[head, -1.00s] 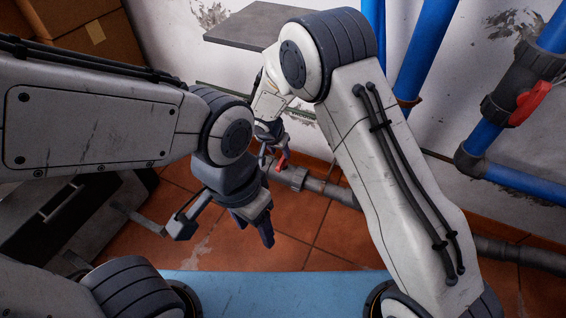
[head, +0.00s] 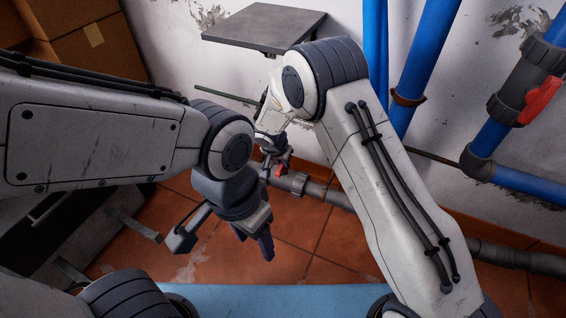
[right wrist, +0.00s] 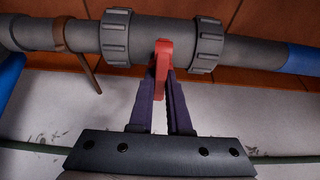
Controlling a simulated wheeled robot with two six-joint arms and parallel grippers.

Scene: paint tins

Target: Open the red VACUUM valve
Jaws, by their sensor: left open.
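A small red valve handle (right wrist: 161,68) sits on a grey pipe between two ribbed collars in the right wrist view. My right gripper (right wrist: 162,82) has its two dark fingers on either side of this handle and looks shut on it. In the head view the red handle (head: 279,171) is small, low by the wall, and partly hidden by my right gripper (head: 275,158). A label on the wall behind my right wrist is mostly hidden and I cannot read it. My left gripper (head: 222,243) is open and empty above the floor tiles, apart from the handle.
Another red valve handle (head: 540,100) sits on a blue pipe at the right. A grey wall shelf (head: 265,27) is above my right wrist. Cardboard boxes (head: 95,50) stand at the upper left. A blue surface (head: 270,300) lies at the front. Tiles between are clear.

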